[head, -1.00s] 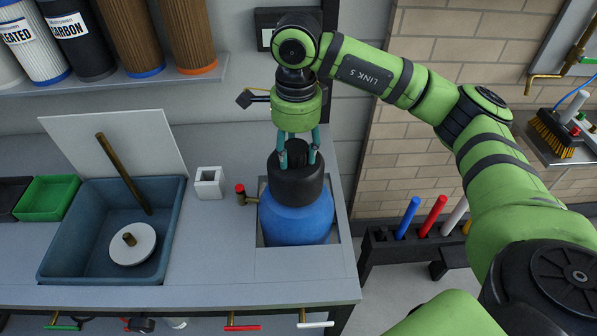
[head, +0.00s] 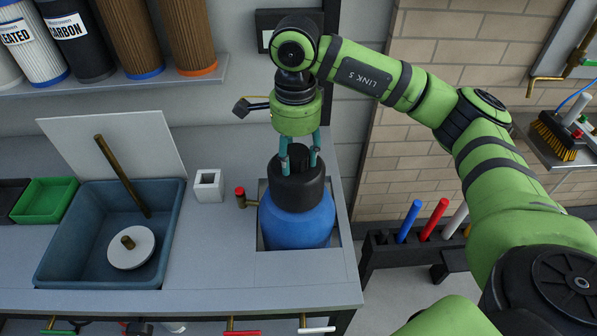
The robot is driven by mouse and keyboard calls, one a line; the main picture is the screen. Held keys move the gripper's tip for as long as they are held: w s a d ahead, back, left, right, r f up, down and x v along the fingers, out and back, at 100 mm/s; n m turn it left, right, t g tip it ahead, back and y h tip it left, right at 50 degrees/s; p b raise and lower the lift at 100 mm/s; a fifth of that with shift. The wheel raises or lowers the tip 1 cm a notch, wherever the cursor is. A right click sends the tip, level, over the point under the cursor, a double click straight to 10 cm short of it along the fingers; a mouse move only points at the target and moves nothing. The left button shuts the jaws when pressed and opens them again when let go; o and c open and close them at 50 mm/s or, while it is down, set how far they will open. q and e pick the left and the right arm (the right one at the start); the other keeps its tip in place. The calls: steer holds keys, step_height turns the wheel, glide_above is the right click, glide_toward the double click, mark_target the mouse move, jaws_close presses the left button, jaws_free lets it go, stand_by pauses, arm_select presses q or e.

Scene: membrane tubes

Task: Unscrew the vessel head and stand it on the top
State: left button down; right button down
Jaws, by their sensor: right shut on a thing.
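The blue vessel (head: 298,226) stands upright in a square cutout of the grey bench top (head: 215,270). Its black vessel head (head: 297,188) sits on top of it, with a narrower knob in the middle. My right gripper (head: 301,160) points straight down from above, its teal fingers shut on the knob of the head. I cannot tell whether the head's thread is loose. My left gripper is not in view.
A blue-grey basin (head: 60,235) at the left holds a white disc with a brass stub (head: 130,248). A small white square holder (head: 208,185) and a red-tipped brass valve (head: 241,197) stand left of the vessel. Filter cartridges (head: 190,40) line the shelf above.

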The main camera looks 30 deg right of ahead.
steer(key=shift+d+r+p, duration=0.1)
steer(key=shift+r+p, duration=1.2)
steer(key=shift+r, duration=1.05)
steer(key=shift+r, duration=0.15)
